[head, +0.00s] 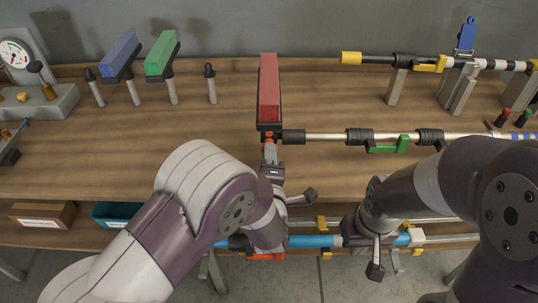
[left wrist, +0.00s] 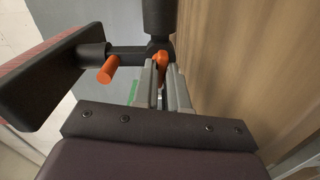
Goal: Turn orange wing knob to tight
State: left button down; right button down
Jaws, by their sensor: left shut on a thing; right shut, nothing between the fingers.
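The orange wing knob (left wrist: 162,62) shows in the left wrist view on a black fitting, at the tips of my grey fingers. A little orange (head: 270,143) also shows in the head view, just below the red-topped black block. My left gripper (head: 271,157) points away from me and is shut on the knob. In the left wrist view its fingers (left wrist: 163,78) cover part of the knob, so its exact angle is unclear. A separate orange peg (left wrist: 107,70) sticks out left of it. My right arm is at the right; its own wrist hides the fingers.
The red-topped block (head: 269,88) stands above the knob, with a black-collared pipe (head: 325,136) running right. Blue (head: 120,53) and green (head: 161,52) blocks stand at the back left. A gauge stand (head: 40,90) is far left.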

pick_arm(q)
jog(key=m, duration=0.3)
jog(key=shift+m, duration=0.4)
jog(key=m, duration=0.3)
jog(key=shift+m, duration=0.4)
jog(key=m+p, duration=0.1)
jog(key=m, duration=0.3)
jog(key=shift+m+p, duration=0.6)
jog(key=shift+m, duration=1.4)
jog(key=c, duration=1.2)
grip_release()
jog(key=shift+o, duration=0.2)
